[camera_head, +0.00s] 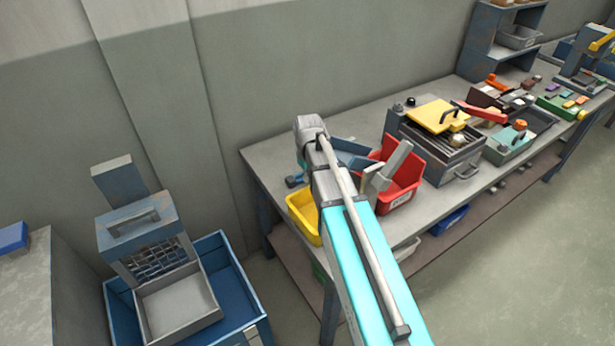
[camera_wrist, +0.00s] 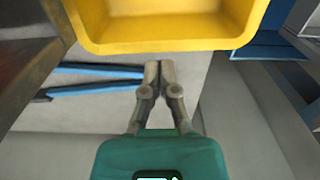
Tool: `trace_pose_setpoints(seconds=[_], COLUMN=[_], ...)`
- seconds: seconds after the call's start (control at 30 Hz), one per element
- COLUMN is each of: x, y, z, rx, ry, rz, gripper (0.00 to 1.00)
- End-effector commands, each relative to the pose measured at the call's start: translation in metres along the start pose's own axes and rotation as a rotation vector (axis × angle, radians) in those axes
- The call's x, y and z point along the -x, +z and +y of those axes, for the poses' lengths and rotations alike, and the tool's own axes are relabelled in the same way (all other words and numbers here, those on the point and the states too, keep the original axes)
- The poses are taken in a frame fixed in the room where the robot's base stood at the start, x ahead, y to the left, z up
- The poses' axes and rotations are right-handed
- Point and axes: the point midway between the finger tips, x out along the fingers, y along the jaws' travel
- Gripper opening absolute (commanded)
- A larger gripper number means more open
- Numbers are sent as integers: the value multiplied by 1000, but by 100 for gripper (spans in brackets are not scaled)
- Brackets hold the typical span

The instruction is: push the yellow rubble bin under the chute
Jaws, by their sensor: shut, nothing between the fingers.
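The yellow bin (camera_head: 304,217) stands at the left end of the workbench, partly hidden by my arm. In the wrist view the yellow bin (camera_wrist: 165,46) fills the top, its near wall just beyond my fingertips. My gripper (camera_wrist: 160,66) is shut and empty, pointing at the middle of that wall. I cannot tell whether the tips touch it. In the head view my arm hides the gripper's fingers. I cannot tell for sure which part is the chute; a blue-grey hooded unit (camera_head: 137,222) with a mesh front stands at the left.
A red bin (camera_head: 404,178) stands right of the yellow one on the bench (camera_head: 268,157). Beyond it is a grill-like box with a yellow lid (camera_head: 438,115). A grey tray (camera_head: 180,306) sits in a blue frame below the hooded unit. Blue bars (camera_wrist: 95,70) lie left of my fingers.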

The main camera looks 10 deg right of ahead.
Motion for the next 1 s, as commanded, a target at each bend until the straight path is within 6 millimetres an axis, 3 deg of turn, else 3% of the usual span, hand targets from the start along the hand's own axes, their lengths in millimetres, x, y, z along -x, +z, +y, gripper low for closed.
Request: trace_pose_setpoints(seconds=[0.3, 1.0], x=[17, 18], y=[0, 4], z=[0, -1], rx=[0, -6], ry=[0, 0], rz=[0, 0], gripper=[0, 0])
